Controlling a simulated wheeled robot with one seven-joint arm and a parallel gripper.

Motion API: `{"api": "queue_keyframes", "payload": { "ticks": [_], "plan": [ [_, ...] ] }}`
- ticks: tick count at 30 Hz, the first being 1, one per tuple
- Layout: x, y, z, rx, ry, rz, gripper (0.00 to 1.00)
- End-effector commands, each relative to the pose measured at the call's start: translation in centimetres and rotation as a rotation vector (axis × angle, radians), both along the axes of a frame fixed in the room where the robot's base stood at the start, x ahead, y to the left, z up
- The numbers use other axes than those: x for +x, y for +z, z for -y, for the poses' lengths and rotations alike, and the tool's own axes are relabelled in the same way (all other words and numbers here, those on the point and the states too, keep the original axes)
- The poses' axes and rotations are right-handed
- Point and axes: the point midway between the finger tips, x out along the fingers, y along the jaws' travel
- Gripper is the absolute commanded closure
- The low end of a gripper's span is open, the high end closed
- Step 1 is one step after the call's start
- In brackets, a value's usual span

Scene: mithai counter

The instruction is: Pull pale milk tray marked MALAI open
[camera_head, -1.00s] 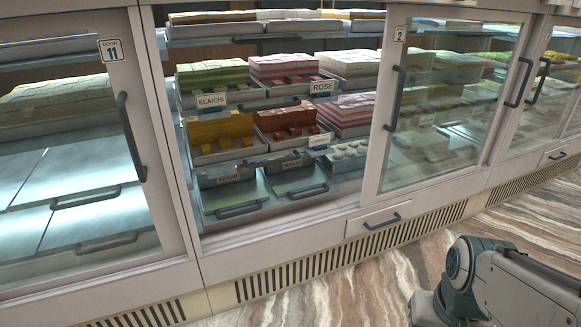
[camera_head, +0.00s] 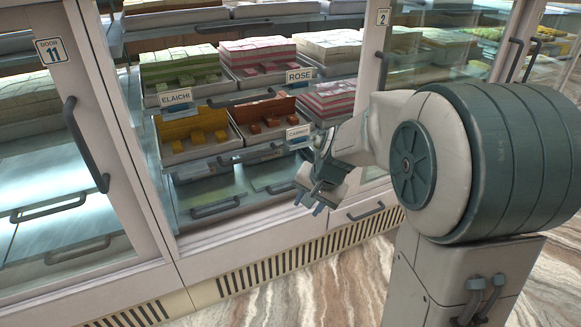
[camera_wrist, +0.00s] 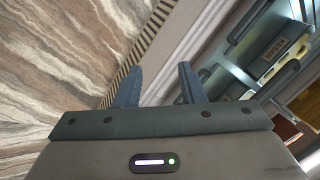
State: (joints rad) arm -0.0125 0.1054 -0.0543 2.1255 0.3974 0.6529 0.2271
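The MALAI tray (camera_head: 264,176) is the right one of two low trays with grey handles in the bottom row of the open case bay; it looks shut in. Its handle (camera_head: 282,187) shows just left of my gripper (camera_head: 311,203). I cannot read its tag now. In the wrist view my gripper (camera_wrist: 156,76) has its two fingers spread apart with nothing between them. A grey handle (camera_wrist: 207,74) lies beyond the right finger, partly hidden.
The KESAR tray (camera_head: 205,192) sits to the left. Trays of orange sweets (camera_head: 270,122) and yellow sweets (camera_head: 192,140) stand above. Door 11's frame (camera_head: 85,75) bounds the left, the door 2 frame (camera_head: 375,60) the right. Marbled floor (camera_head: 310,292) is clear in front.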

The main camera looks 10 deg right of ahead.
Motion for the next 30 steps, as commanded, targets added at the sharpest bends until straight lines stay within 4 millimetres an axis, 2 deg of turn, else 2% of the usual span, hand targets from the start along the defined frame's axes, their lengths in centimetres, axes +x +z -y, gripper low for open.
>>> {"api": "queue_keyframes", "payload": {
  "ticks": [1,6,9,12,16,23,30],
  "plan": [
    [2.4,0.1,0.1,0.030,-0.064,0.005,0.64],
    [10.2,-1.3,1.0,0.128,-0.304,0.045,0.64],
    [14.0,-2.5,1.8,0.174,-0.433,0.064,0.64],
    [16.9,-3.7,2.7,0.209,-0.537,0.081,0.64],
    [19.1,-4.9,3.4,0.238,-0.625,0.096,0.64],
    [20.6,-6.5,3.7,0.252,-0.671,0.104,0.64],
    [22.8,-10.5,2.9,0.251,-0.670,0.102,0.64]
  ]
}}
